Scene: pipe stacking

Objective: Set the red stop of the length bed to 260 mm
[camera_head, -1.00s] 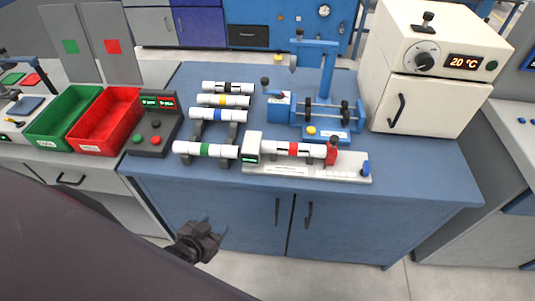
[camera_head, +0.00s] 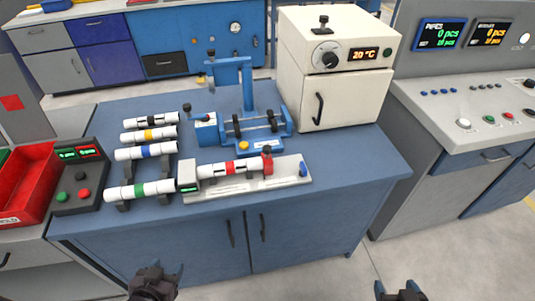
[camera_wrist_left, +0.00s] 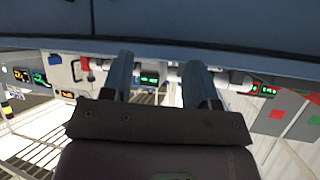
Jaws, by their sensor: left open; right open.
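The length bed (camera_head: 245,189) is a pale grey base on the near part of the blue workbench top. A white pipe with a red band (camera_head: 225,169) lies along it. The red stop (camera_head: 268,164) with a dark knob on top stands at the pipe's right end. A small green-lit display (camera_head: 188,189) is at the bed's left end; its digits are too small to read. My left gripper (camera_head: 157,267) is open and empty, in front of the bench and below its top. It also shows in the left wrist view (camera_wrist_left: 160,75). My right gripper (camera_head: 400,287) is open at the bottom edge.
White pipes with green (camera_head: 139,189), blue (camera_head: 146,152), yellow and black bands lie on dark supports left of the bed. A blue clamp device (camera_head: 243,125) stands behind it. A cream oven (camera_head: 335,75) is at the back right. The bench top right of the bed is clear.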

